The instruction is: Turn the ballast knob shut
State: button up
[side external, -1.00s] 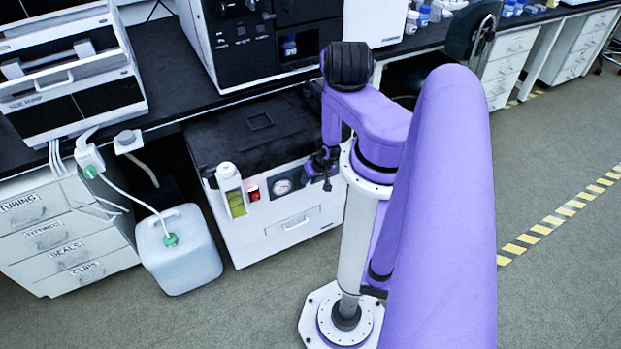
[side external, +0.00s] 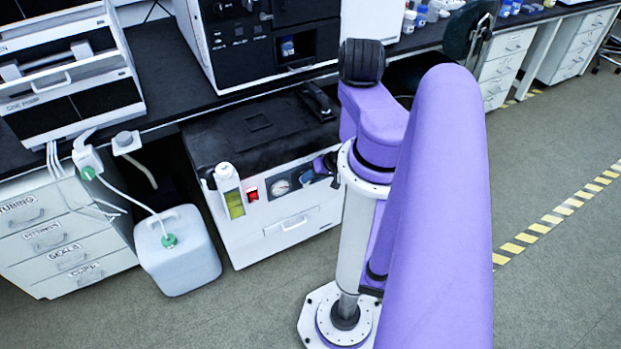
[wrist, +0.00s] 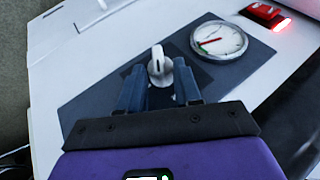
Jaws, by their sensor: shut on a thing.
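The ballast knob (wrist: 157,58) is a small white lever-like handle on a dark grey panel plate (wrist: 95,95) in the wrist view. My gripper (wrist: 160,82) has its two blue-grey fingers on either side of the knob, shut on it. The knob's tip shows beyond the fingertips, and its base is partly hidden between them. In the side view my gripper (side external: 312,174) is at the front panel of the white pump cabinet (side external: 270,240), right of the gauge; the knob cannot be made out there.
A round gauge (wrist: 218,40) with a red needle sits right of the knob in the wrist view, with a lit red switch (wrist: 266,14) beyond. Floor in front is clear.

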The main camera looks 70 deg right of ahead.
jog(key=shift+d+t+y, duration=0.15)
jog(key=shift+t+y, duration=0.15)
jog(key=o, duration=0.7)
jog(key=shift+c, duration=0.2)
jog(key=shift+s, duration=0.1)
jog(key=v, duration=1.7)
jog(key=shift+r, duration=0.25)
